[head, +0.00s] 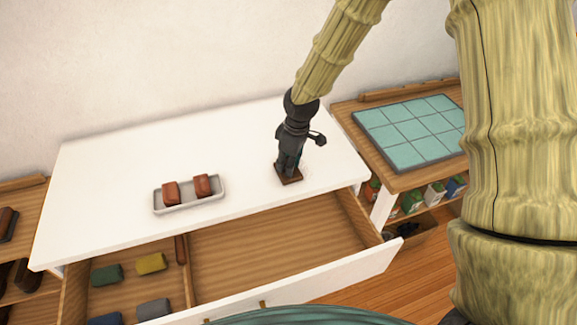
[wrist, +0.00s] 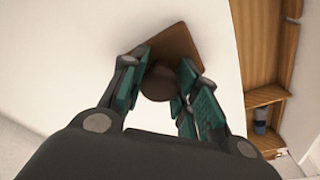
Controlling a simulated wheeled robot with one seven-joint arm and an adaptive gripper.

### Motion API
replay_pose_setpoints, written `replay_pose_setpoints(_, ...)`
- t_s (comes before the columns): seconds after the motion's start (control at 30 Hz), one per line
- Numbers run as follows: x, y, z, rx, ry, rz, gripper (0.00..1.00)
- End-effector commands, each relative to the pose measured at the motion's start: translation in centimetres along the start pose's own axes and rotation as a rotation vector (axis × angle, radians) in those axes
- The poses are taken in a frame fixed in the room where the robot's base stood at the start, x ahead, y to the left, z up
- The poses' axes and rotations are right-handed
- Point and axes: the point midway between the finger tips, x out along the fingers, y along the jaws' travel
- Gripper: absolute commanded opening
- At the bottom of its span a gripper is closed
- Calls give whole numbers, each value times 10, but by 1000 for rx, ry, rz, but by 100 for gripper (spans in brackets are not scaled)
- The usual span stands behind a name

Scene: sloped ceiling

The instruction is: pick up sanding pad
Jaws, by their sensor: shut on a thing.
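A brown square pad with a round knob on top, which looks like the sanding pad (head: 290,178), is at the right part of the white countertop. My gripper (head: 285,166) points down over it. In the wrist view my gripper (wrist: 165,92) has its teal-padded fingers on either side of the dark round knob, shut on it. The flat brown base of the pad (wrist: 176,44) shows beyond the fingers. I cannot tell whether the base touches the countertop or is slightly raised.
A white tray (head: 189,206) with two reddish-brown blocks stands left on the countertop (head: 110,170). An open drawer (head: 275,240) below holds green, yellow, grey and blue pieces in its left section; its right section is empty. A teal tiled board (head: 415,130) lies on the right-hand shelf unit.

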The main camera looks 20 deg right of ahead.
Motion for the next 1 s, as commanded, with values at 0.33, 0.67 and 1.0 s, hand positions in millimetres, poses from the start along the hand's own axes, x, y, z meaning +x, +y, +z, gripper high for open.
replay_pose_setpoints(0.33,-17,0,-2,-1,-1,0,3)
replay_pose_setpoints(0.67,-39,-24,20,-1,-2,0,3)
replay_pose_setpoints(1.0,-54,-72,72,0,-1,0,3)
